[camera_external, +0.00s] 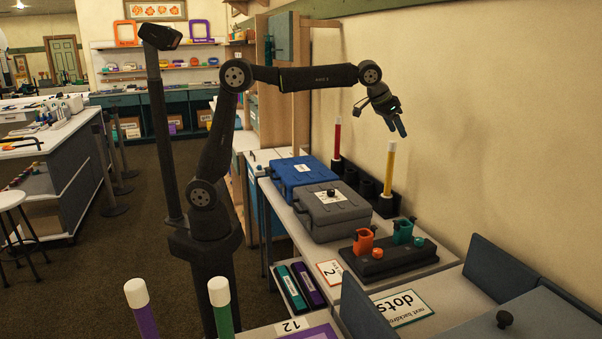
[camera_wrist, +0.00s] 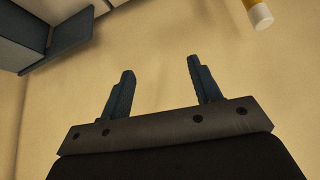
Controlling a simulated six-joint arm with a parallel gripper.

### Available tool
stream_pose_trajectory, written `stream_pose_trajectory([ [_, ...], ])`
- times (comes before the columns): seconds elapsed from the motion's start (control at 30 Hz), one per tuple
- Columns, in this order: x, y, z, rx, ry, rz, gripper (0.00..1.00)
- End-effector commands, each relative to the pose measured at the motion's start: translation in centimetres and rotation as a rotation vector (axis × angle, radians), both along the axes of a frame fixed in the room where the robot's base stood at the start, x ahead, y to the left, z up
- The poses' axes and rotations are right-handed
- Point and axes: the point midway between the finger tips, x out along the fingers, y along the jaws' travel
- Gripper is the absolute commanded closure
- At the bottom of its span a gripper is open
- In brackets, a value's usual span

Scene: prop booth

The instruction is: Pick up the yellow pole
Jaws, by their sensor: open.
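The yellow pole (camera_external: 389,168) has a white cap and stands upright in a black holder (camera_external: 384,197) against the wall, in the external view. In the wrist view only its white-capped end (camera_wrist: 260,16) shows, at the top right edge. My gripper (camera_external: 397,126) is open and empty, in the air above and close to the pole's top in the external view. In the wrist view its two blue fingers (camera_wrist: 160,82) are apart with only wall between them, and the pole's end is beyond the right finger.
A red pole (camera_external: 337,139) stands farther back in the same row. A blue case (camera_external: 303,174) and a grey case (camera_external: 331,211) lie on the bench beside the holder. A black tray (camera_external: 392,259) with orange and teal pieces is nearer. Dark panels (camera_wrist: 58,38) show in the wrist view.

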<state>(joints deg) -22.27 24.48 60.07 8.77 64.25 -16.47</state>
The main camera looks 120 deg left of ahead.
Motion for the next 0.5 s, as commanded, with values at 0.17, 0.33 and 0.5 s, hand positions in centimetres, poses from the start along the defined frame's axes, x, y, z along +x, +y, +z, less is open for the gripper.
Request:
stream_pose_trajectory([
  [0.17,-4.7,10.1,1.3,0.004,-0.003,0.208,0.43],
  [0.33,-7.7,14.7,2.0,0.005,-0.005,0.312,0.43],
  [0.5,-8.2,16.2,1.2,0.003,-0.003,0.337,0.43],
])
